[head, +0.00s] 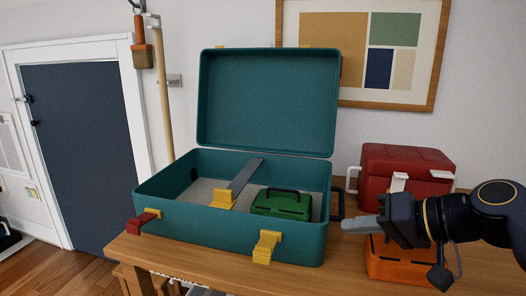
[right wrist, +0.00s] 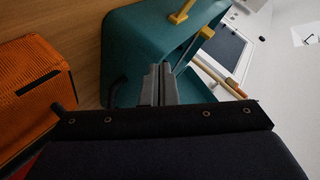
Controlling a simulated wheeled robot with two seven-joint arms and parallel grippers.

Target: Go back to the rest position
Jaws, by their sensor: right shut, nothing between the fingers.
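My right gripper (head: 358,224) comes in from the right in the head view. It is shut and empty, just right of the teal suitcase (head: 170,218) and in front of the orange box (head: 400,268). In the right wrist view its closed fingers (right wrist: 160,84) point toward the suitcase side (right wrist: 135,50). The suitcase stands open on the desk with its lid up. A green case (head: 282,204) with a dark handle lies inside it, beside a grey strap (head: 245,176) with a yellow buckle. My left gripper is not in view.
A red box (head: 408,160) with white handles stands at the back right of the wooden desk (head: 190,262). The orange box also shows at the left of the right wrist view (right wrist: 30,85). A framed picture (head: 395,100) hangs behind. A wooden pole (head: 163,100) stands at the left.

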